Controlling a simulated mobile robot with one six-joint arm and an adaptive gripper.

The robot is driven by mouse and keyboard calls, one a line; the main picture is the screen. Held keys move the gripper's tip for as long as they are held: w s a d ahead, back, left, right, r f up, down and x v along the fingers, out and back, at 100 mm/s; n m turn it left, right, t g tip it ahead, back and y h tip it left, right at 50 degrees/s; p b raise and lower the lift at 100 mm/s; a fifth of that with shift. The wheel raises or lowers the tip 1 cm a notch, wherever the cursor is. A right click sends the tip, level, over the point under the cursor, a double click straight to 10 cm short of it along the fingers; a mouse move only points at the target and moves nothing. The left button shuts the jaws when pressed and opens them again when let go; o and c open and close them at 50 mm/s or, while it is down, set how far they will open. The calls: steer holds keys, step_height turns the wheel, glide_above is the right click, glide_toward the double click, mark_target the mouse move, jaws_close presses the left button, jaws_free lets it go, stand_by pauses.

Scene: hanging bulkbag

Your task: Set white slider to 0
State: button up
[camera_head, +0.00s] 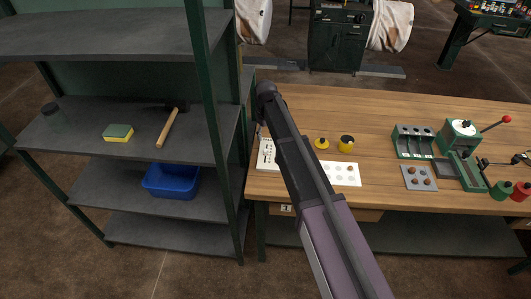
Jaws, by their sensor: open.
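A white panel (266,154) with small dark marks lies at the left end of the wooden workbench (390,115), partly covered by my arm. It may carry the slider, but the white slider and its scale are too small to make out. My arm reaches up from the bottom across the bench's left part, its dark upper end near the back left edge. I cannot make out my gripper's fingers; they seem hidden behind the arm.
Right of my arm are a white plate (345,174), yellow round pieces (322,143), a grey plate (419,178) and a green fixture (463,134) with a red-knobbed lever. Left stands a dark shelf (70,140) with a sponge (118,133), hammer (168,127) and blue bin (170,182).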

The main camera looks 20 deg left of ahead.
mark_target(266, 150)
steer(key=shift+f+b, duration=3.7)
steer(key=shift+f, duration=0.35)
jaws_close()
